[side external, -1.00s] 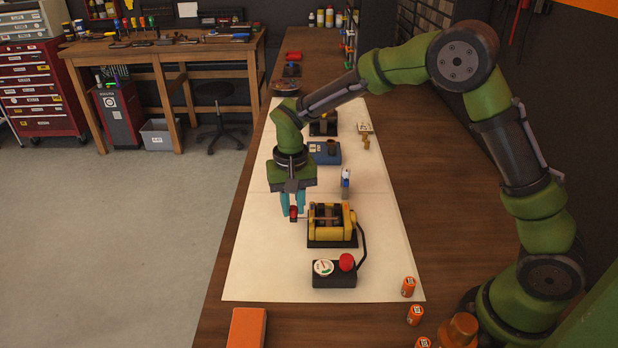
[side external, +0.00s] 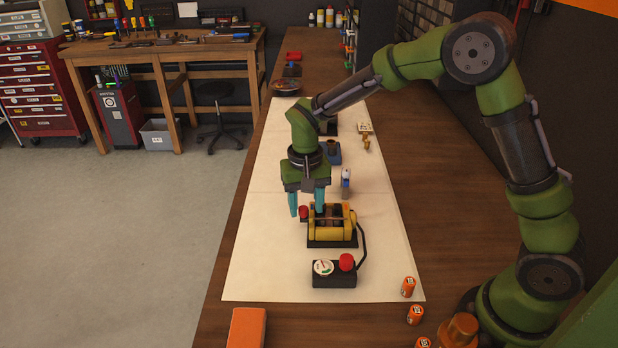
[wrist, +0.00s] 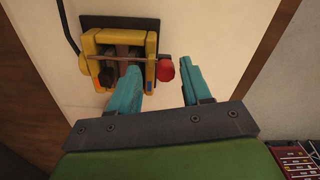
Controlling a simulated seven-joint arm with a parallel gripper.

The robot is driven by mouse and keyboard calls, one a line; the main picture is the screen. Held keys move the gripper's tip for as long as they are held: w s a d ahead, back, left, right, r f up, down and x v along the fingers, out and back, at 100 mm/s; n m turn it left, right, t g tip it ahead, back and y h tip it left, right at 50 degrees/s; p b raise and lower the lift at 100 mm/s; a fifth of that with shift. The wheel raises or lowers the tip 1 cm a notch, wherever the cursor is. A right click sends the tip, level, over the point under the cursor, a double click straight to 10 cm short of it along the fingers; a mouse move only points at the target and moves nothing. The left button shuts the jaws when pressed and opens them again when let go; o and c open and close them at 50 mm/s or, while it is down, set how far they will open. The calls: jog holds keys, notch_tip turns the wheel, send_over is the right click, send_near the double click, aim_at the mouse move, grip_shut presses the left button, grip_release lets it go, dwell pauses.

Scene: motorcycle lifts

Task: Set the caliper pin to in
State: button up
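The yellow caliper (side external: 348,232) sits on a black base on the white mat. It also shows at the top of the wrist view (wrist: 92,72). The caliper pin has a red knob (side external: 303,212) at the caliper's left side; in the wrist view the knob (wrist: 166,70) is on the right, close against the yellow body. The pin's thin rod (wrist: 118,61) runs across the caliper's opening. My gripper (side external: 306,210) is open and empty, with teal fingers spread wide above and behind the knob. One finger is over the caliper side, the other beyond the knob's outer side.
A black box (side external: 335,280) with a dial and a red button stands in front, joined by a black cable. A blue-and-white object (side external: 346,178) stands behind the caliper. The mat left of the caliper is clear.

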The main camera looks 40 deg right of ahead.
notch_tip(320, 180, up, 17)
dwell(0.7)
jog(key=shift+w, duration=0.1)
jog(key=s+d+n+t+y, duration=0.2)
jog(key=s+t, duration=0.5)
jog(key=s, duration=1.2)
jog(key=shift+s+d+r, duration=0.2)
jog(key=shift+s+d, duration=0.2)
jog(key=shift+d, duration=0.3)
